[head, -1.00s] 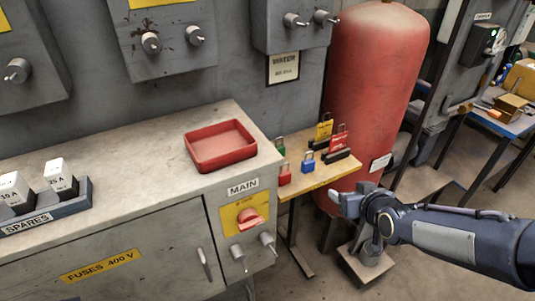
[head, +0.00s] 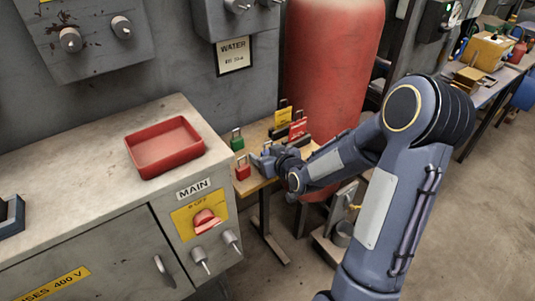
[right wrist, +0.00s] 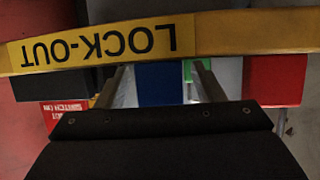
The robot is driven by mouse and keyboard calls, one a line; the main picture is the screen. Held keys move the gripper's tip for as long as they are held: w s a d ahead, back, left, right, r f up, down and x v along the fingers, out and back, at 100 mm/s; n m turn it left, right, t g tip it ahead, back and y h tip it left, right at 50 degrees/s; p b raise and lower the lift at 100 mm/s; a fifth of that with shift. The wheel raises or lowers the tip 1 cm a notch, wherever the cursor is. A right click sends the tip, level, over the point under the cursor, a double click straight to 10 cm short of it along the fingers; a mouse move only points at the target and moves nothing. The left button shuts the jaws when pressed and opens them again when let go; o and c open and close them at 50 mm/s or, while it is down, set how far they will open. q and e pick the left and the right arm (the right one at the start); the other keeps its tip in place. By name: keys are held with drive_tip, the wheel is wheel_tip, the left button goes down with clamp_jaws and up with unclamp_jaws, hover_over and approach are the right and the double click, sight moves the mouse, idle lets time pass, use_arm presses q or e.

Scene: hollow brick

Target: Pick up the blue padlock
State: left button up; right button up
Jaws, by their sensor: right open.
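The blue padlock (right wrist: 160,84) shows in the right wrist view as a blue block beyond the yellow LOCK-OUT edge, partly covered by that edge. My right gripper (right wrist: 158,78) is open, with one finger on each side of the blue padlock in that picture. I cannot tell whether either finger touches it. In the head view my right gripper (head: 268,161) is at the small wooden table among the padlocks, and it mostly or wholly hides the blue padlock there. My left gripper is out of view.
A red padlock (head: 243,168) and a green padlock (head: 237,140) stand left of my gripper. Yellow (head: 283,117) and red (head: 298,129) tags stand behind. A red tray (head: 164,147) sits on the grey cabinet. A large red tank (head: 330,70) rises behind the table (head: 255,186).

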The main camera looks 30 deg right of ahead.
drive_tip(key=shift+w, duration=0.15)
drive_tip(key=c, duration=1.1)
wheel_tip(320, 180, up, 10)
